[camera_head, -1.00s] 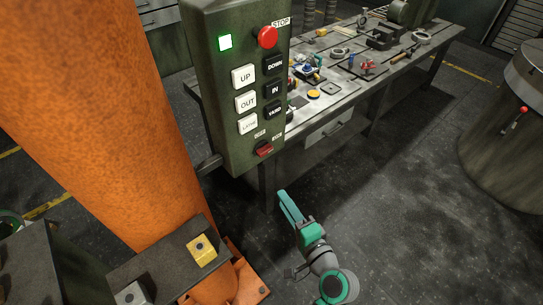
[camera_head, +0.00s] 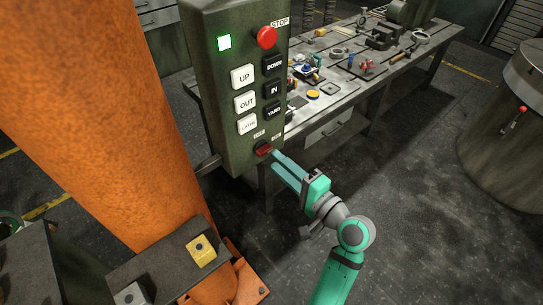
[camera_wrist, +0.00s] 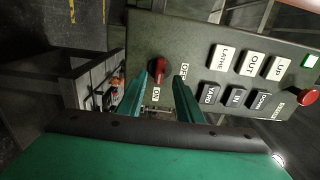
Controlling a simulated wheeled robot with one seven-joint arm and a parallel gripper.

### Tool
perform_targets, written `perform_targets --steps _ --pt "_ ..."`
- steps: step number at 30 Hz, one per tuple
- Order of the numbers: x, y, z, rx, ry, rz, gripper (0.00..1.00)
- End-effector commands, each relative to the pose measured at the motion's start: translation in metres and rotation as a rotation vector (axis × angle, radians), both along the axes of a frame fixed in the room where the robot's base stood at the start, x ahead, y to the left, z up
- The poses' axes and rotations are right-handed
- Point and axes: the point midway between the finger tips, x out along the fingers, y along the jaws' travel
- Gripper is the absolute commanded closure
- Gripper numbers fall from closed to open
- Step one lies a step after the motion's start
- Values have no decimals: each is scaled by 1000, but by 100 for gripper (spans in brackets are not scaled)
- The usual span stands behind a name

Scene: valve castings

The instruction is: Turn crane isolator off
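The crane isolator is a red rotary knob (camera_head: 264,150) at the bottom of the dark green control panel (camera_head: 216,150). In the wrist view the red knob (camera_wrist: 158,69) lies between the tips of my gripper's fingers, with the OFF label to its right and the ON label below it. Its handle appears to lie towards ON. My gripper (camera_head: 275,161) has its teal fingers pointing at the knob. In the wrist view my gripper (camera_wrist: 161,78) is open, with a gap beside the knob; exact contact is hard to tell. A green lamp (camera_head: 224,42) on the panel is lit.
A red STOP button (camera_head: 267,37) and white and black push buttons sit above the knob. A thick orange column (camera_head: 100,110) stands left of the panel. A metal workbench (camera_head: 345,95) with tools is behind it.

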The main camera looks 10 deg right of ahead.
Motion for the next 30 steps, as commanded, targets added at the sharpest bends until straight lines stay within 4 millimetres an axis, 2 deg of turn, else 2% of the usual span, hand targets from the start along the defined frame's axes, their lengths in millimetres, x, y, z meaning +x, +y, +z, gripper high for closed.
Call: perform_targets --steps 3,9,20,24,30 --pt "15 10 0 -1 -1 2 67" --pt "30 20 0 -1 -1 0 67" --pt "33 22 0 -1 -1 -1 67" --pt "33 21 0 -1 -1 -2 100" --pt "33 21 0 -3 -2 -2 100"
